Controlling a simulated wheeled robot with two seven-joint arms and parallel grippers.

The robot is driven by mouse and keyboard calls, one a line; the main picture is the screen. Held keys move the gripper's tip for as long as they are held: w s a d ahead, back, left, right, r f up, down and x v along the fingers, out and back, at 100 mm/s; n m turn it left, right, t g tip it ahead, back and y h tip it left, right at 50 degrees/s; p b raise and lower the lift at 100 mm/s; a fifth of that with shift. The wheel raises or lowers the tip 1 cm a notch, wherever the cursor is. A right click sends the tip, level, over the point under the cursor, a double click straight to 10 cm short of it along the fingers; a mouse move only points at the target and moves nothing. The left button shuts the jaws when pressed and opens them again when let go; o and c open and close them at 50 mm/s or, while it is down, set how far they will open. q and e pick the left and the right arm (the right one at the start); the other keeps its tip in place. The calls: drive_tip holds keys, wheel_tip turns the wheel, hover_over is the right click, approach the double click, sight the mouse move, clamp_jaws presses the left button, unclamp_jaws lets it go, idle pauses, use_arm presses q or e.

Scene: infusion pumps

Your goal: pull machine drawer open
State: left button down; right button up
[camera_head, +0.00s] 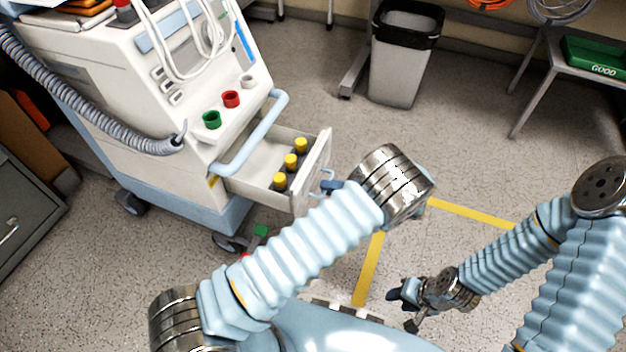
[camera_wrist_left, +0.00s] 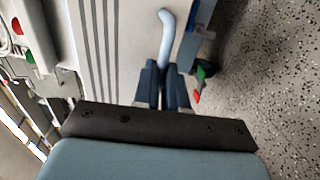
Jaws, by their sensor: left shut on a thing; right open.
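The white machine (camera_head: 150,100) stands at the left in the head view, and its drawer (camera_head: 270,180) is pulled out toward the right. Several yellow-capped items (camera_head: 290,161) stand in a row inside the drawer. My left gripper (camera_head: 328,185) is at the drawer front, shut on the light blue drawer handle (camera_wrist_left: 168,40), which runs between its fingers in the left wrist view (camera_wrist_left: 162,85). Part of the handle is hidden by the fingers. My right gripper (camera_head: 405,308) is open and empty, low over the floor at the lower right, away from the machine.
A blue rail (camera_head: 255,135) runs along the machine's side above the drawer. A grey bin (camera_head: 403,60) stands at the back. A table with a green box (camera_head: 597,57) is at the upper right. Floor right of the drawer is clear, with yellow tape lines (camera_head: 470,213).

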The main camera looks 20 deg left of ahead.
use_arm(q)
drive_tip(key=shift+v, duration=1)
drive_tip(key=shift+f, duration=0.25)
drive_tip(key=c, duration=1.2)
unclamp_jaws()
drive_tip(key=v, duration=1.3)
drive_tip(key=shift+d, duration=0.4)
drive_tip(key=shift+r, duration=0.15)
